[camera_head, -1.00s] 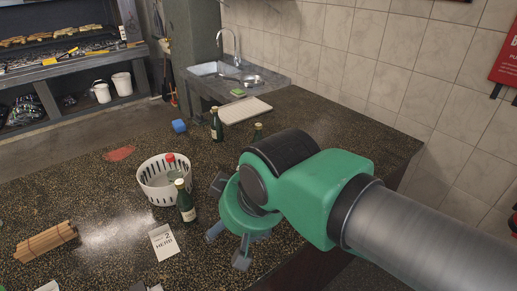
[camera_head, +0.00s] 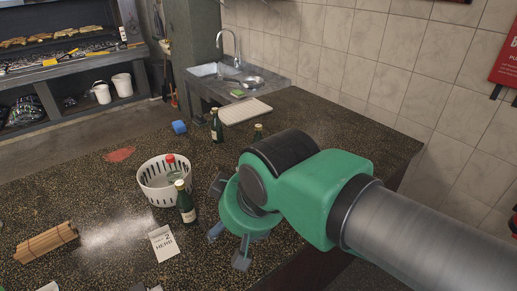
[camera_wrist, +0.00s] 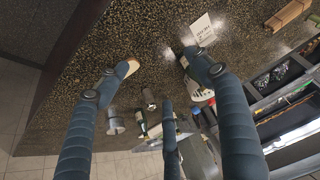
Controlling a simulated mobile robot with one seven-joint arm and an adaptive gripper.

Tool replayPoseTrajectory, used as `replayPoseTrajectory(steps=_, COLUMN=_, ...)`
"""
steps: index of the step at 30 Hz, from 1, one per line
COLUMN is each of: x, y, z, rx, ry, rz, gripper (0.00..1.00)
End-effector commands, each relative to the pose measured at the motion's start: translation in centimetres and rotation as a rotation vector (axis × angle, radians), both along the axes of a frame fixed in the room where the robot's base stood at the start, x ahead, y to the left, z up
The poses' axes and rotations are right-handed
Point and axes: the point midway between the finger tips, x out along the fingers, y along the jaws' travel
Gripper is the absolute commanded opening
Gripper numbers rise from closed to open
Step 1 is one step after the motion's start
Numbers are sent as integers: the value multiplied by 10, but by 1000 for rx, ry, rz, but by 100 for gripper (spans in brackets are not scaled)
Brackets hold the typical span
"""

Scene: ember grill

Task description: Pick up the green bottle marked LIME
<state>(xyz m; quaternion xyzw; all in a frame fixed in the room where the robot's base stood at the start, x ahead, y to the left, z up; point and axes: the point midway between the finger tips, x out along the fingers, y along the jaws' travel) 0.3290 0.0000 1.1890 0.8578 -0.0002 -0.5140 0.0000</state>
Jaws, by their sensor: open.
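Several green bottles stand on the dark speckled counter, and I cannot read which one says LIME. One green bottle (camera_head: 185,204) with a pale label stands upright just right of the white basket, left of my gripper. Another green bottle (camera_head: 216,127) stands farther back, and a third bottle (camera_head: 258,131) shows only its top behind my arm. My gripper (camera_head: 226,240) is open and empty above the counter's near right part. In the wrist view its fingers (camera_wrist: 172,78) are spread. One green bottle (camera_wrist: 177,54) there is partly behind the right finger, and another (camera_wrist: 141,123) lies beyond the fingers.
The white slotted basket (camera_head: 157,187) holds a clear red-capped bottle (camera_head: 170,164). The counter middle is fairly clear.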

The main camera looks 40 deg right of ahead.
Motion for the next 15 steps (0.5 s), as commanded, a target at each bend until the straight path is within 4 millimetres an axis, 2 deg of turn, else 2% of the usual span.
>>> replayPoseTrajectory(steps=8, x=21, y=-7, z=20, rx=-6, ry=22, rz=-11, gripper=66)
replayPoseTrajectory(steps=15, x=64, y=-23, z=52, rx=-13, ry=63, rz=-33, gripper=66)
